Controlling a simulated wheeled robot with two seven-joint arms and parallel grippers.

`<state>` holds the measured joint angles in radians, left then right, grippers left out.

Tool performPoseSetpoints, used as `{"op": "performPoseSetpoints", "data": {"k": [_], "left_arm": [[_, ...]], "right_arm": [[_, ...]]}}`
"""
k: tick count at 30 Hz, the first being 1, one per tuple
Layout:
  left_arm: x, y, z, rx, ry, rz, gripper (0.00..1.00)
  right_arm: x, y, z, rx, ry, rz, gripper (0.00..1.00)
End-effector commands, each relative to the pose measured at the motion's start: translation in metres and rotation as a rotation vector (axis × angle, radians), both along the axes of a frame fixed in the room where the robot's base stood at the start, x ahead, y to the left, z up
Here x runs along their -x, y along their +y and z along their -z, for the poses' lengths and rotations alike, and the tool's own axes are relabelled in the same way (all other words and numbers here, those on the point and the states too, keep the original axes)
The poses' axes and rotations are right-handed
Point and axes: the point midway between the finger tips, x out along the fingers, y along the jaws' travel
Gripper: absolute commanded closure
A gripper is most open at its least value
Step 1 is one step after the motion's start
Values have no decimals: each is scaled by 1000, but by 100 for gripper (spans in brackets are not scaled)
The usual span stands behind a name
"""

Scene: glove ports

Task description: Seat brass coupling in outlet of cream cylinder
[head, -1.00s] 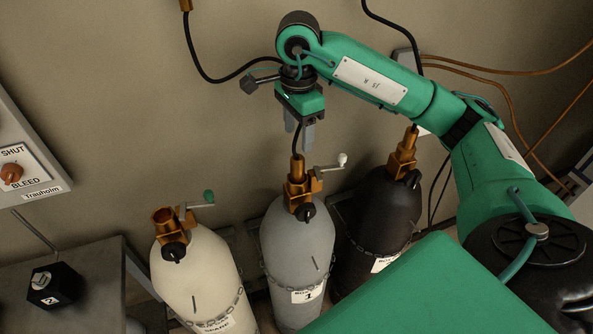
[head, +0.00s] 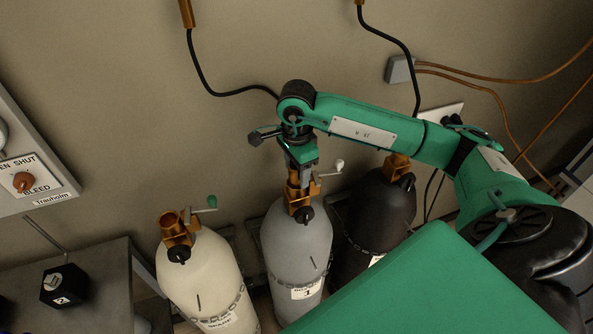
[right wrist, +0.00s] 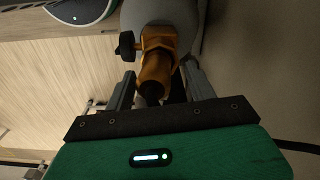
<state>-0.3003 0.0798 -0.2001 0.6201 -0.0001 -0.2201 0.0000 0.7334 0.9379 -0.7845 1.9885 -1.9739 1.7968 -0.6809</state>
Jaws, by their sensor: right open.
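The cream cylinder (head: 205,275) stands at the left, and its brass outlet (head: 174,224) is an open, empty cup on top. The brass coupling (head: 293,180) stands upright on the valve of the grey cylinder (head: 297,245), partly hidden by my gripper. My right gripper (head: 301,168) is directly above it, pointing down. In the right wrist view the coupling (right wrist: 153,80) lies between the two fingers of my open gripper (right wrist: 158,90), with gaps at the sides. A black hose (head: 215,92) runs behind my arm toward the coupling. My left gripper is not in view.
A black cylinder (head: 375,215) with a brass valve stands at the right. The grey cylinder's white-knobbed handle (head: 338,165) sticks out near my gripper. A green-knobbed handle (head: 211,202) is beside the cream cylinder's outlet. A grey bench (head: 105,265) and switch panel (head: 30,175) are left.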

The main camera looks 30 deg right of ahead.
Motion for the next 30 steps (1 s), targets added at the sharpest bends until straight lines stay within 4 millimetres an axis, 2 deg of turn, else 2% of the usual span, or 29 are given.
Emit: {"op": "performPoseSetpoints", "data": {"k": [4, 12, 13, 21, 22, 30], "left_arm": [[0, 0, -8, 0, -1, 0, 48], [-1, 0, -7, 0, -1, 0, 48], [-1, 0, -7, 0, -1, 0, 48], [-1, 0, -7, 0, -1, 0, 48], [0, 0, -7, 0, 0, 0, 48], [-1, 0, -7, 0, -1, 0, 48]], "right_arm": [[1, 1, 14, 0, 5, -2, 44], [2, 1, 20, 0, 6, -4, 44], [2, 1, 20, -1, 7, -5, 46], [3, 2, 21, 0, 10, -5, 97], [3, 2, 21, 0, 10, -5, 100], [4, 2, 22, -1, 13, -5, 100]]}}
